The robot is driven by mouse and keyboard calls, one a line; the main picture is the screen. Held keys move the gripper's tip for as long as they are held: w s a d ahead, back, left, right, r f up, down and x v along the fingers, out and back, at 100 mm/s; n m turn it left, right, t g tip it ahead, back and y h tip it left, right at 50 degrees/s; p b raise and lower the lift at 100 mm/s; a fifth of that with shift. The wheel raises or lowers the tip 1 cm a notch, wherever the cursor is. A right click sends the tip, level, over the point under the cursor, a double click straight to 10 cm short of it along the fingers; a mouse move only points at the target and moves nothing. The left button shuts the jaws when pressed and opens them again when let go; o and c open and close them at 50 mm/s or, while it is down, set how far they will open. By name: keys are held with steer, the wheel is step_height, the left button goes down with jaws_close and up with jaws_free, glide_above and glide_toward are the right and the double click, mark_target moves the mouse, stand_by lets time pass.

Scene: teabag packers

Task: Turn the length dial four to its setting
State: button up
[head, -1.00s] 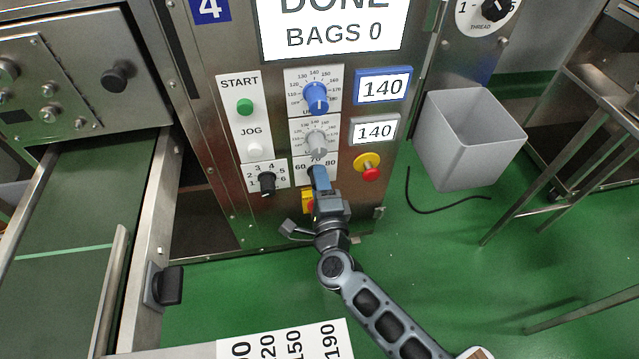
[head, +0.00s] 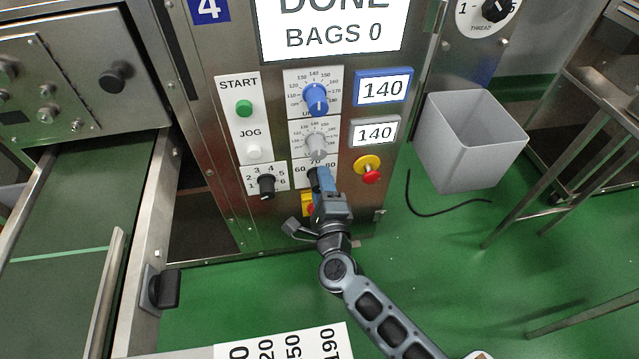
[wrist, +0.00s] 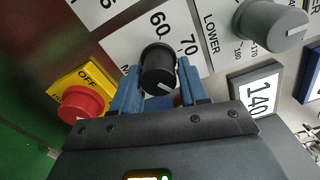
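The length dial (head: 313,179) is a black knob low on the panel marked 4, under a plate numbered 60, 70, 80. In the wrist view the knob (wrist: 158,70) shows a white pointer line toward the lower right. My gripper (wrist: 161,80) has one blue finger on each side of the knob. The gap between the fingers matches the knob's width, so they look shut on it. In the head view my gripper (head: 324,182) covers the dial's right side and part of its scale.
A grey dial (head: 316,144) and a blue dial (head: 316,98) sit above. A red stop button (head: 371,175) is to the right. In the wrist view another red button (wrist: 80,103) on a yellow box is close to the left finger. A black selector knob (head: 267,186) is to the left.

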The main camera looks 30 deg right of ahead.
steer(key=shift+o, duration=1.2)
steer(key=shift+a, duration=0.15)
steer(key=p+v, duration=0.1)
steer(key=v, duration=0.6)
steer(key=shift+s, duration=0.35)
steer(key=shift+a, duration=0.1)
steer(key=s+d+r+n+g+y, duration=0.1)
steer(key=s+r+n+y, duration=0.1)
steer(key=s+r+n, duration=0.7)
steer(key=s+r+n+g+y, duration=0.1)
steer(key=s+r+n+y, duration=0.15)
steer(key=s+n, duration=0.8)
steer(key=s+d+r+n+y, duration=0.1)
steer(key=s+r+n, duration=0.45)
steer(key=s, duration=0.85)
step_height(320, 180, up, 19)
steer(key=p, duration=1.8)
steer(key=shift+r+p, duration=0.25)
steer(key=shift+p, duration=0.15)
